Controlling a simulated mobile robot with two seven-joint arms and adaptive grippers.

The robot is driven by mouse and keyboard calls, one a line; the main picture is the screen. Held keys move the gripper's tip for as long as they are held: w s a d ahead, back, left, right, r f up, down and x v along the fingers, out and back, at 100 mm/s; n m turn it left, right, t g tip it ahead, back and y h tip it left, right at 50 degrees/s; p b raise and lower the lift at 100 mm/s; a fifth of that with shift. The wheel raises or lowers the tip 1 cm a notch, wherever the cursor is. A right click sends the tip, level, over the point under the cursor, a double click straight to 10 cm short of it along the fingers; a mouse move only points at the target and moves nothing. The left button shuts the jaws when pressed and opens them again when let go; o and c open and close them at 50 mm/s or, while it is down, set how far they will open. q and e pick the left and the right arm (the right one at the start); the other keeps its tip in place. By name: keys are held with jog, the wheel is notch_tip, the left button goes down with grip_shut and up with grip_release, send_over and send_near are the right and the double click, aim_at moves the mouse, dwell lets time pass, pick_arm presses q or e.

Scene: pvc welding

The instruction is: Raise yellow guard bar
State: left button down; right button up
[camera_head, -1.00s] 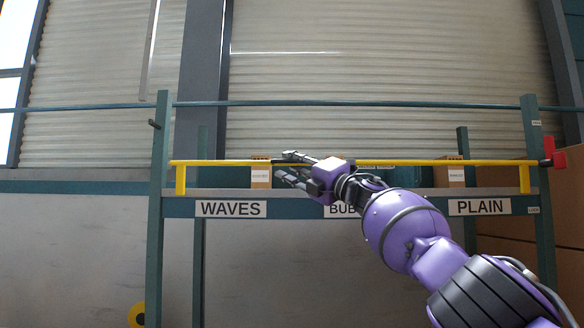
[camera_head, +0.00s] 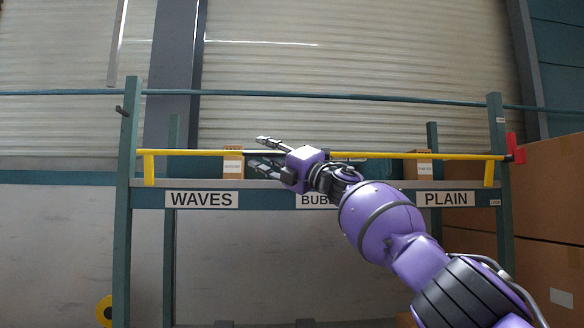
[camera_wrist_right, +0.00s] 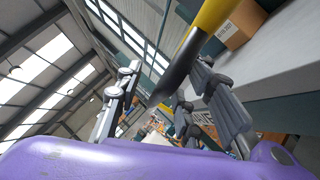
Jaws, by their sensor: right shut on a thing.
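The yellow guard bar (camera_head: 400,155) runs level across the front of the shelf rack in the head view, with yellow end brackets pointing down. Its dark middle section is at my right gripper (camera_head: 258,152). In the wrist view, the bar's yellow part (camera_wrist_right: 212,18) and black section (camera_wrist_right: 178,72) reach in between the fingers of my right gripper (camera_wrist_right: 170,72). The right gripper is shut on the bar, though the fingers look wide apart. A red end piece (camera_head: 515,147) is at the bar's right end. My left gripper is not in view.
The teal rack has a left post (camera_head: 125,220), a right post (camera_head: 499,200) and a top rail (camera_head: 300,94). Signs read WAVES (camera_head: 201,199) and PLAIN (camera_head: 446,199); my arm partly covers a third. Small boxes (camera_head: 233,165) stand behind the bar. Large cartons (camera_head: 545,200) are at right.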

jog(key=v, duration=1.1)
jog(key=shift+d, duration=0.15)
jog(key=shift+f, duration=0.1)
jog(key=shift+c, duration=0.5)
